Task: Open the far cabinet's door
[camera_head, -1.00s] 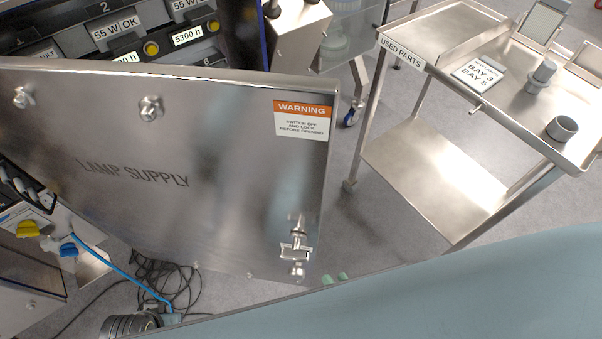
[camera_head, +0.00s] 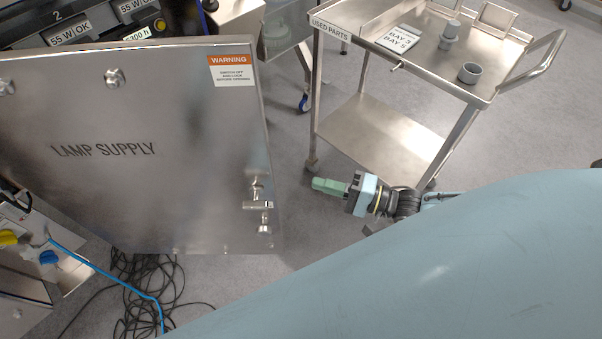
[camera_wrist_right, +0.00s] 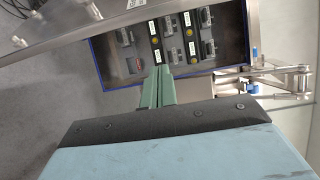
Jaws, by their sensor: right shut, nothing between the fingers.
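The cabinet door (camera_head: 200,140), a steel panel marked LAMP SUPPLY with an orange warning label, stands swung open at the left in the head view. Its latch handle (camera_head: 257,205) is near its right edge. Behind it, part of the cabinet's inside (camera_head: 85,25) shows, with labelled modules. In the right wrist view the open cabinet (camera_wrist_right: 245,45) shows its blue-edged opening and modules, and the door's edge (camera_wrist_right: 60,38) is at upper left. My right gripper (camera_head: 322,186), green-fingered, is shut and empty, right of the door and apart from it. My left gripper is out of view.
Black cables (camera_head: 150,285) and a blue cable lie on the floor below the door.

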